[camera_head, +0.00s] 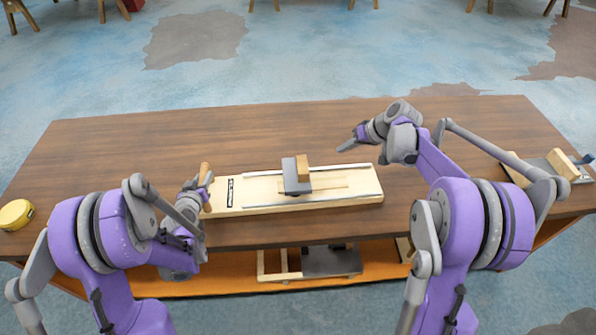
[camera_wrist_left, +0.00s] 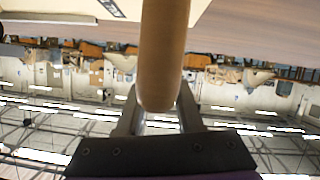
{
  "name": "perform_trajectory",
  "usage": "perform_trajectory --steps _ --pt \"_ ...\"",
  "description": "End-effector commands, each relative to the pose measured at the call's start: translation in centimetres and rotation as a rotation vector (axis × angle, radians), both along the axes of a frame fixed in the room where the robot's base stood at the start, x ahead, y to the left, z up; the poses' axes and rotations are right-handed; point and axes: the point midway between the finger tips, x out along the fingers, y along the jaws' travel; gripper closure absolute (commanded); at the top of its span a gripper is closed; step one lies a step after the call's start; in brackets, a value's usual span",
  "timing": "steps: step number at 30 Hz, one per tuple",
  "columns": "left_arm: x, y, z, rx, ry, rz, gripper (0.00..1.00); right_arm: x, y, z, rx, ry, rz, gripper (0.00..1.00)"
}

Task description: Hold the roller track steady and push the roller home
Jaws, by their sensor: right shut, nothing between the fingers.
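The roller track (camera_head: 352,199) is a long pale wooden board with metal side rails, lying on the table. The roller (camera_head: 290,177), a grey block with an upright wooden piece, sits near the middle of the track. An upright wooden handle (camera_head: 204,172) stands at the track's left end. My left gripper (camera_head: 200,186) is at this handle; the left wrist view shows the round handle (camera_wrist_left: 163,60) between its fingers, which appear closed against its sides. My right gripper (camera_head: 349,144) is shut and empty, above the table behind and to the right of the roller, touching nothing.
The brown wooden table (camera_head: 130,150) is mostly clear behind the track. A wooden tool (camera_head: 556,165) lies at the right edge. More pieces (camera_head: 330,262) lie on the orange shelf below.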

Motion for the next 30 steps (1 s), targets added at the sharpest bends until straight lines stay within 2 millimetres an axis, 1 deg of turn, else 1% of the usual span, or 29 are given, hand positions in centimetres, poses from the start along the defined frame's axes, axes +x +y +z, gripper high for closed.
perform_trajectory --steps 1,5,6,14,17,20,30 --pt "0.0 0.1 0.0 0.001 -0.002 0.002 0.56 0.0 0.0 0.0 0.0 0.0 0.0 1.0" --pt "0.0 0.1 0.0 0.0 -0.001 0.001 0.33 0.0 0.0 0.0 0.0 0.0 0.0 1.0" --pt "0.0 0.1 0.0 0.0 -0.001 0.001 0.3 0.0 0.0 0.0 0.0 0.0 0.0 1.0" --pt "0.0 0.0 0.0 0.0 -0.001 0.0 0.3 0.0 0.0 0.0 0.0 0.0 0.0 1.0" --pt "-0.5 0.1 0.2 -0.001 -0.001 0.001 0.3 0.0 0.0 0.0 0.0 0.0 0.0 1.0" --pt "-1.8 0.2 0.8 0.0 -0.001 0.002 0.3 0.0 0.0 0.0 0.0 0.0 0.0 1.0" --pt "-8.4 0.5 3.4 0.0 -0.001 0.002 0.3 0.0 0.0 0.0 0.0 0.0 0.0 1.0"
